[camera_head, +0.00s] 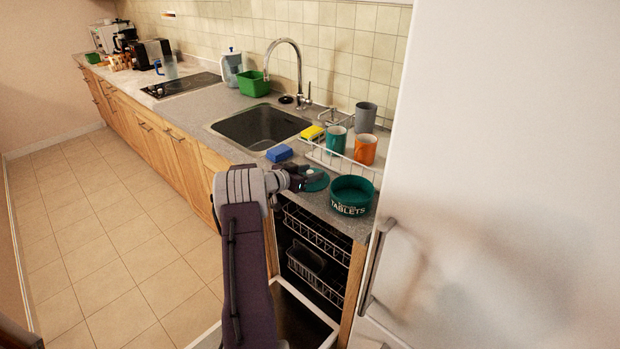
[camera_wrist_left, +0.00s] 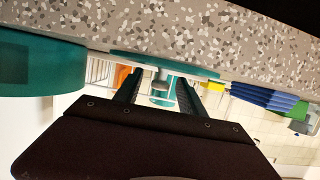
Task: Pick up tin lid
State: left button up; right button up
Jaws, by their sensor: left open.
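The teal tin lid (camera_head: 318,184) lies flat on the grey counter, just left of the teal tin marked TABLETS (camera_head: 351,196). My left gripper (camera_head: 306,174) is open and empty at the lid, low over the counter. In the wrist view its two fingers (camera_wrist_left: 158,92) stand on either side of the knob. I cannot tell whether they touch it. My left gripper hides part of the lid in the head view. My right gripper is not in view.
A dish rack (camera_head: 340,160) with a teal mug (camera_head: 336,139) and an orange mug (camera_head: 365,149) stands behind. The open dishwasher (camera_head: 316,245) is below; the fridge (camera_head: 500,150) is at right.

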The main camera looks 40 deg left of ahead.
pick_arm(q)
grip_shut()
